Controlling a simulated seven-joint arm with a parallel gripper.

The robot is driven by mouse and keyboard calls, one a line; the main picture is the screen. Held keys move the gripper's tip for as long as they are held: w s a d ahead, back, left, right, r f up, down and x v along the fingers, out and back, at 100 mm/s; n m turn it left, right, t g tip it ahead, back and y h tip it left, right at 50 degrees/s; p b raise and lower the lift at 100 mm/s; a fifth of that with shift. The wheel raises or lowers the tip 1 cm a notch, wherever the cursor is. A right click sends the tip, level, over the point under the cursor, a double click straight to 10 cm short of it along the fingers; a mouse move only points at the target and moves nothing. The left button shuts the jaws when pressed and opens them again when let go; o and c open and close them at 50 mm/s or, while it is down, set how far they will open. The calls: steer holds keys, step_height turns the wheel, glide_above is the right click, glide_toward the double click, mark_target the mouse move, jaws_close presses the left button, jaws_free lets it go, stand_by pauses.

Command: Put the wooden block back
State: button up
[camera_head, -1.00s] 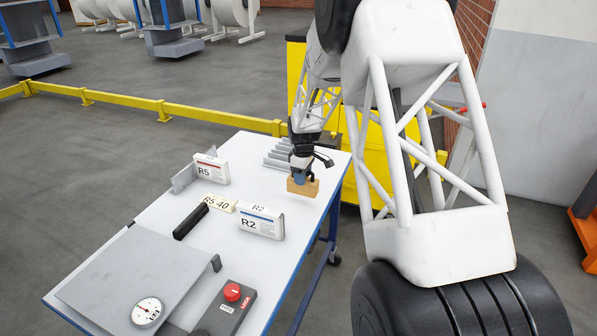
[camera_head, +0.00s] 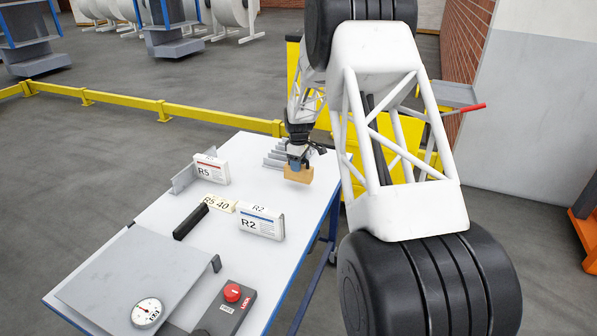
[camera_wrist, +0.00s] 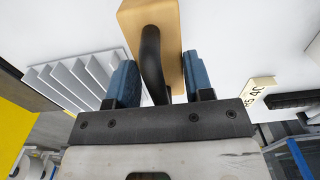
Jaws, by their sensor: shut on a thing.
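The wooden block (camera_head: 298,174) is tan, with a black curved handle on it that shows in the wrist view. My gripper (camera_head: 298,161) is shut on the block's handle, with its blue fingers on either side in the wrist view (camera_wrist: 160,82). The block (camera_wrist: 173,22) extends beyond the fingers there. It is near the far right end of the white table (camera_head: 170,225), just in front of a grey slotted rack (camera_head: 274,159). I cannot tell whether the block touches the tabletop.
White R5 (camera_head: 209,170) and R2 (camera_head: 260,224) packs stand on the table, with a cream R5 40 label (camera_head: 217,203) and a black bar (camera_head: 191,221) between. A grey plate, dial (camera_head: 147,313) and red-button box (camera_head: 232,293) are nearer. A yellow rail (camera_head: 130,102) lies beyond.

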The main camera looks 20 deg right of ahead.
steer(key=shift+f, duration=1.75)
steer(key=shift+f, duration=0.1)
steer(key=o, duration=1.1)
step_height(320, 180, up, 12)
steer(key=shift+r, duration=0.1)
steer(key=shift+s+r, duration=0.1)
